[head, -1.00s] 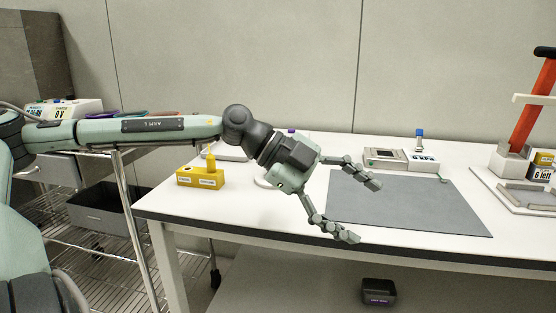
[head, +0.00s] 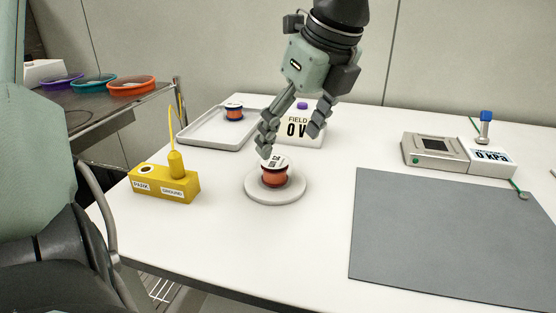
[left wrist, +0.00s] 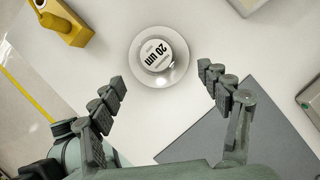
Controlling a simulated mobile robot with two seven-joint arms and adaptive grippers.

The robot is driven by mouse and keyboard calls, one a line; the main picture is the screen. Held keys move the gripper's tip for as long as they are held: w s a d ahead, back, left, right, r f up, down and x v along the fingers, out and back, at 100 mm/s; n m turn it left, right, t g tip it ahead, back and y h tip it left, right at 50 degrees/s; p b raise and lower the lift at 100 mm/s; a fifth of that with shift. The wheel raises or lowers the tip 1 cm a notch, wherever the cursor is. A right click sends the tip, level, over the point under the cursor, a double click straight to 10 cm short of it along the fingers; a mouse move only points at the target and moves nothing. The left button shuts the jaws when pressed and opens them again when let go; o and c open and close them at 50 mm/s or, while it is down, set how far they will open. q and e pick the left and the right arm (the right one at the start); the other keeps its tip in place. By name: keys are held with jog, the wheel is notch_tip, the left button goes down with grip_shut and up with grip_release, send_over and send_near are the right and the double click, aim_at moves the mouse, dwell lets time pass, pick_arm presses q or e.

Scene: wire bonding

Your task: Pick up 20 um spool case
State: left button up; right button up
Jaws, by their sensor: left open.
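The 20 um spool case (head: 275,173) is a small clear case with a copper-red spool and a white printed lid. It stands upright on a round white stand (head: 262,197) on the white table. In the left wrist view its lid (left wrist: 156,55) reads "20 um", on the round stand (left wrist: 137,72). My left gripper (head: 291,140) is open and empty, just above and behind the case. In the left wrist view the fingers of my left gripper (left wrist: 163,80) are spread wide, with the case beyond the tips. My right gripper is not in view.
A yellow grounding block (head: 150,183) stands left of the stand. Behind are a white tray (head: 188,133) with another spool (head: 234,111) and a field meter (head: 300,133). A grey mat (head: 440,230) lies right, with a pressure gauge unit (head: 435,152) behind it.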

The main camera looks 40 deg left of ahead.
aim_at(276, 162)
pick_arm(q)
jog(key=shift+a+f, duration=0.25)
jog(key=shift+f, duration=0.1)
jog(key=x, duration=0.3)
jog(key=p+x, duration=0.1)
jog(key=x, duration=0.2)
jog(key=shift+s+a+f, duration=0.15)
jog(key=shift+a+f, duration=0.05)
jog(key=shift+a, duration=0.2)
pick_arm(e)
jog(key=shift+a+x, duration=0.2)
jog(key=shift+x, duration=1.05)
pick_arm(q)
jog(key=shift+c, duration=0.5)
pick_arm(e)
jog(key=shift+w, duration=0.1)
pick_arm(q)
jog(key=c, duration=1.3)
jog(key=shift+o, duration=0.2)
jog(key=shift+r, duration=0.1)
